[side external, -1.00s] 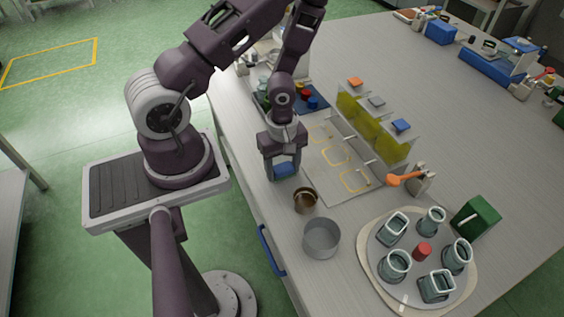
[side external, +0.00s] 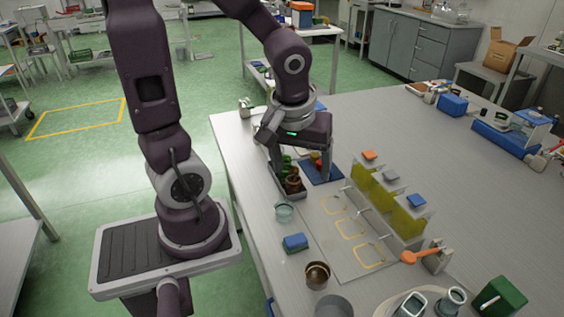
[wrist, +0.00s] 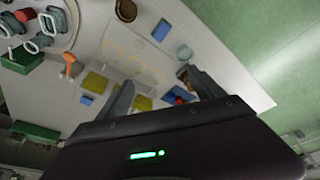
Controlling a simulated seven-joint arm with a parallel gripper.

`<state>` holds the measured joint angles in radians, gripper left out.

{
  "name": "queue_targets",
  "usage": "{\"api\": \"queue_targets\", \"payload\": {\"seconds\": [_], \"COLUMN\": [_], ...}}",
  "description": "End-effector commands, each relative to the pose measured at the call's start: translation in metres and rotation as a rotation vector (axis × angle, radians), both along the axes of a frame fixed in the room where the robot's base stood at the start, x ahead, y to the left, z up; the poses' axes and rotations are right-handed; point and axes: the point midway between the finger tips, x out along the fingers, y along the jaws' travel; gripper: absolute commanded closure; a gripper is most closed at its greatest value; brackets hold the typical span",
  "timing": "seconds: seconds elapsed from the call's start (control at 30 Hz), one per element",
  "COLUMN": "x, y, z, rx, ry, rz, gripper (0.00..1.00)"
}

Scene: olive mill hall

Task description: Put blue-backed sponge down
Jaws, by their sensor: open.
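The blue-backed sponge (side external: 295,243) lies on the table, left of the grey board with yellow outlines. It also shows in the wrist view (wrist: 161,30), near the top and apart from my fingers. My gripper (side external: 300,174) is open above the table, farther back than the sponge, over a dark tray and a blue mat. Its two fingers are spread in the wrist view (wrist: 163,92). A brown item (side external: 293,184) shows between the fingers in the side view; I cannot tell whether they touch it.
A glass cup (side external: 284,211) stands between the tray and the sponge. A brown cup (side external: 317,275) and a grey pot (side external: 333,307) stand nearer the front. Yellow-filled containers (side external: 385,207) stand in a row right of the board (side external: 338,242).

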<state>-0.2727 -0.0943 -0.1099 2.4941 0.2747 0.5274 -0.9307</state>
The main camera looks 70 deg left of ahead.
Motion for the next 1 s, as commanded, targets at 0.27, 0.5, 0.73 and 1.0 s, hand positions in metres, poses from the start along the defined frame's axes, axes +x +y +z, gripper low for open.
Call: {"api": "queue_targets", "payload": {"seconds": [0.27, 0.5, 0.73, 1.0], "x": [-0.065, -0.077, -0.077, -0.076], "y": [-0.064, -0.072, -0.072, -0.071], "z": [0.093, 0.1, 0.1, 0.1], "rx": [0.112, 0.127, 0.127, 0.128], "ry": [-0.169, -0.192, -0.192, -0.192], "rz": [-0.745, -0.862, -0.859, -0.858], "gripper": [0.23, 0.23, 0.23, 0.23]}}
